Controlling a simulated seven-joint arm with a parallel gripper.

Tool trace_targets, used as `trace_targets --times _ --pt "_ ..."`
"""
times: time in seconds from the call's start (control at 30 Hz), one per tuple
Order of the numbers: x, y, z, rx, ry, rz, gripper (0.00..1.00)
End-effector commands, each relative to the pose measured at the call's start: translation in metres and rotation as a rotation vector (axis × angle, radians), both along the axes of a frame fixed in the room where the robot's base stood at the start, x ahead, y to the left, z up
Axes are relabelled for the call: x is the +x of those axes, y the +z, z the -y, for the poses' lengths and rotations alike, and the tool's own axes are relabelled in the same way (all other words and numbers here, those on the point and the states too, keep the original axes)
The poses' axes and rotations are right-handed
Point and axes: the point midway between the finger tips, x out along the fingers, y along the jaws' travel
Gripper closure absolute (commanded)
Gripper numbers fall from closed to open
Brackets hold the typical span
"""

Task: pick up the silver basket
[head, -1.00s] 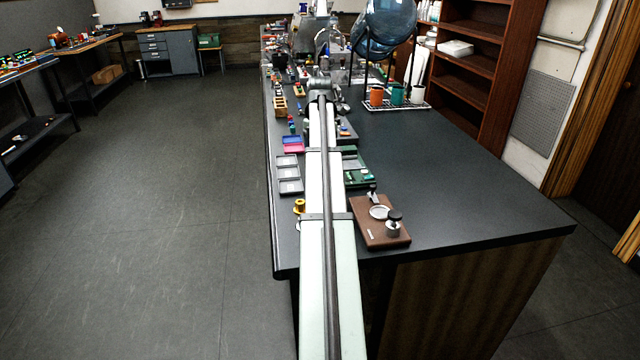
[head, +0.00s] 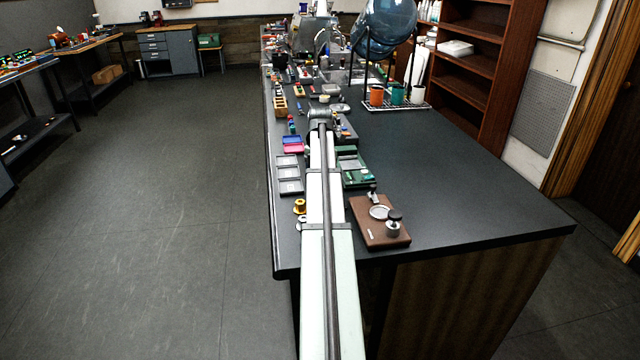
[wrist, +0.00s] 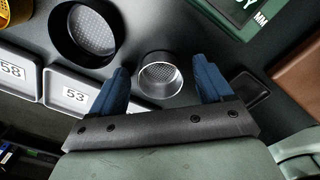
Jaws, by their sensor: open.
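The silver basket (wrist: 160,76), a small round cup with a perforated bottom, stands on the dark countertop in the wrist view. My gripper (wrist: 163,67) has its two blue fingers spread, one to the left and one to the right of the basket in the picture. The basket shows between them and is not clamped; I cannot tell how far above it the fingertips are. In the head view my own arm hides the gripper, and I cannot make out the silver basket there.
A larger black basket (wrist: 86,34) stands close to the left finger. Grey trays numbered 58 (wrist: 14,72) and 53 (wrist: 78,92) lie at left. A green case (wrist: 243,14) and a brown board (wrist: 300,68) lie at right.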

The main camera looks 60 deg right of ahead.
Motion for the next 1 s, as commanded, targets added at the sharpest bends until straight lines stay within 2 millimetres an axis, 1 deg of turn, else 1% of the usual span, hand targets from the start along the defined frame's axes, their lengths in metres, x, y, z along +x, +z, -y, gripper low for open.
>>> trace_targets --times 0.17,0.77,0.8,1.0 --pt "0.0001 0.0003 0.0001 0.0 0.0 0.0 0.22" --pt "0.0002 0.0006 0.0001 0.0 0.0 0.0 0.79" --pt "0.0002 0.0006 0.0001 0.0 0.0 0.0 0.81" --pt "0.0002 0.0008 0.0001 0.0 0.0 0.0 0.81"
